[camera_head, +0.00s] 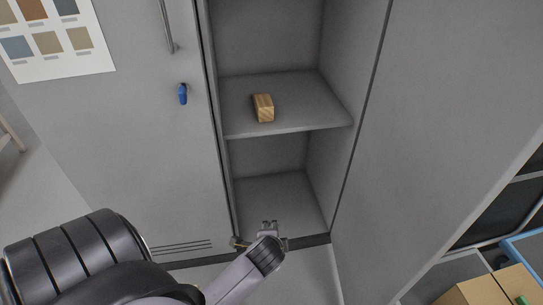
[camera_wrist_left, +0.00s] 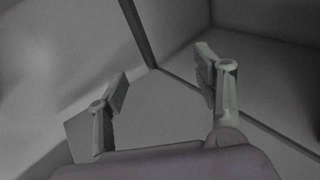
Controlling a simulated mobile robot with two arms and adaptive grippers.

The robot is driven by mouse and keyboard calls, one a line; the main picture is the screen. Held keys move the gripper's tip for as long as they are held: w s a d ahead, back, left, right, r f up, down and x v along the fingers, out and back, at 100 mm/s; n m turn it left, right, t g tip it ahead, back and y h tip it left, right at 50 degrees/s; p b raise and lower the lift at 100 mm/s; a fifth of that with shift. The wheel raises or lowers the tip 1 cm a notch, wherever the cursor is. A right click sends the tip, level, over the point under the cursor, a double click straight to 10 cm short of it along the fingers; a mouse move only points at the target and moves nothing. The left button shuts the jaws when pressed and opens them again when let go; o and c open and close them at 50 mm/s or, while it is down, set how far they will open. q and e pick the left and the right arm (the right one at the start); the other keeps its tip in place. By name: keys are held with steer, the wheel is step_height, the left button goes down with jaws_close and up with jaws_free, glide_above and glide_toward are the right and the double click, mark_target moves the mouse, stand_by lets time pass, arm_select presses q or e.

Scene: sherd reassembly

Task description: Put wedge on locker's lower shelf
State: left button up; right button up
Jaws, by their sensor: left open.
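The wedge (camera_head: 264,107) is a small light-wood block with visible grain. It lies on the locker's upper visible shelf (camera_head: 310,100), left of the middle, in the head view. The lower shelf (camera_head: 290,198) is the bare grey floor of the compartment below. My left gripper (camera_head: 264,240) is at the front edge of that lower compartment, well below the wedge. In the left wrist view its two fingers (camera_wrist_left: 162,82) stand apart with nothing between them. The wedge does not show in the wrist view. My right gripper is not in view.
A closed grey door (camera_head: 130,150) with a blue tag (camera_head: 183,94) and a bar handle is left of the opening. A large grey panel (camera_head: 440,120) stands to the right. A cardboard box (camera_head: 490,290) is at bottom right. The lower compartment is empty.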

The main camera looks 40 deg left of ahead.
arm_select(q)
steer(key=s+d+f+n+g+h, duration=0.3)
steer(key=s+d+n, duration=0.4)
steer(key=s+d, duration=0.3)
steer(key=shift+s+d+f+h, duration=0.2)
steer(key=shift+s+f+h, duration=0.55)
steer(key=shift+s, duration=0.5)
